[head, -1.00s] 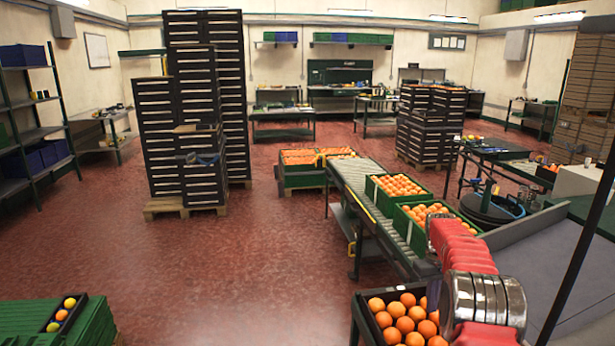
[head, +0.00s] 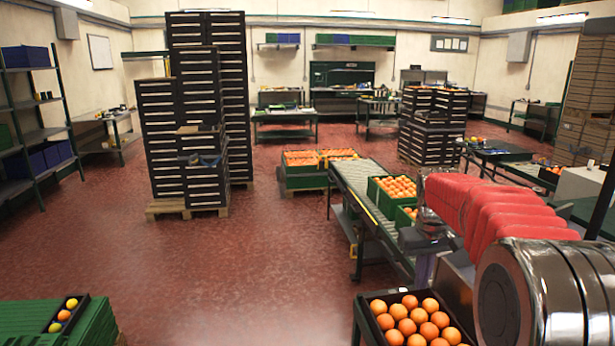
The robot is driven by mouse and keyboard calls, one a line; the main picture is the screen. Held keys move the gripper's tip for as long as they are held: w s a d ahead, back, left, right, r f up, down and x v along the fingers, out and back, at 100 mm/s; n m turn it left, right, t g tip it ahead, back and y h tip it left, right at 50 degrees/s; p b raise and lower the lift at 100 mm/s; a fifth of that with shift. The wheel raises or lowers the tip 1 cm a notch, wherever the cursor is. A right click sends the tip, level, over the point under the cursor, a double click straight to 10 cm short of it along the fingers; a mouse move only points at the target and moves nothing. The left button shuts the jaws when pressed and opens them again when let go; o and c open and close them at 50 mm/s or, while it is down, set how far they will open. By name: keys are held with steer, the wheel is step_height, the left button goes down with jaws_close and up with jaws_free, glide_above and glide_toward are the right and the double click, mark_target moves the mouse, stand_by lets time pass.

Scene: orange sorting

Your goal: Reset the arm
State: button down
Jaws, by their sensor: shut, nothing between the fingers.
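My arm, with its red ribbed cover and shiny metal joint, fills the lower right of the head view. My gripper (head: 424,268) is small and partly hidden at the far end of the arm, beside the near end of the roller conveyor. Its jaws are shut and no orange shows in them. An open dark crate of oranges (head: 372,304) stands below it at the bottom of the view, apart from the gripper.
Tall dark crate stacks (head: 205,110) stand at left. A green stack (head: 30,322) is bottom left. The red floor between is clear.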

steer(key=s+a+r+t, duration=0.1)
steer(key=s+a+r, duration=0.25)
steer(key=s, duration=0.45)
steer(key=s+a+r+t, duration=0.1)
steer(key=s+a+r, duration=0.25)
steer(key=s, duration=0.45)
steer(key=s+a+f+t, duration=0.1)
steer(key=s+a+f, duration=0.1)
steer(key=s, duration=0.5)
steer(key=s+a+f+m+t, duration=0.1)
steer(key=s+a+f, duration=0.1)
steer(key=s, duration=0.6)
steer(key=shift+a+f+y, duration=0.3)
steer(key=shift+f+y, duration=0.1)
steer(key=shift+f, duration=0.45)
